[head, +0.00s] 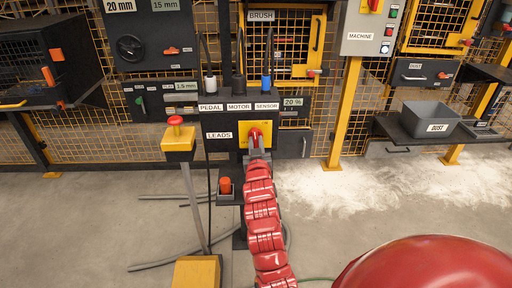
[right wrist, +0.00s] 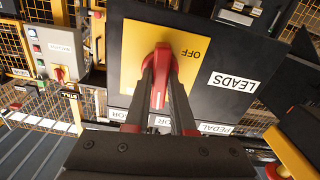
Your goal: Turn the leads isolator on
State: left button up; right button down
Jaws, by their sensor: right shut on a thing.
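The leads isolator is a red rotary handle (head: 255,137) on a yellow plate (head: 243,130), on a dark panel beside the LEADS label (head: 219,135). In the right wrist view, which sees the panel upside down, the red handle (right wrist: 160,76) stands along the picture's vertical. The word OFF shows on the yellow plate (right wrist: 138,45) beside it. My right gripper (head: 256,150) reaches up to the panel. In the right wrist view, its two fingers (right wrist: 162,72) lie on either side of the handle, shut on it. My left gripper is not in view.
A yellow post with a red button (head: 175,122) stands left of my right arm. PEDAL, MOTOR and SENSOR plugs sit above the isolator. A grey DUST bin (head: 430,117) stands on a shelf at right. A MACHINE box (head: 364,28) hangs upper right. Cables lie on the floor.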

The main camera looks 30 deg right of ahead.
jog(key=shift+f+m, duration=0.1)
jog(key=shift+m, duration=0.5)
jog(key=shift+b, duration=0.3)
jog(key=c, duration=0.8)
grip_release()
jog(key=shift+o, duration=0.2)
jog(key=p+v, duration=0.6)
jog(key=v, duration=1.1)
jog(key=shift+s+a+p, duration=0.15)
jog(key=shift+a+p, duration=0.05)
jog(key=shift+p, duration=0.2)
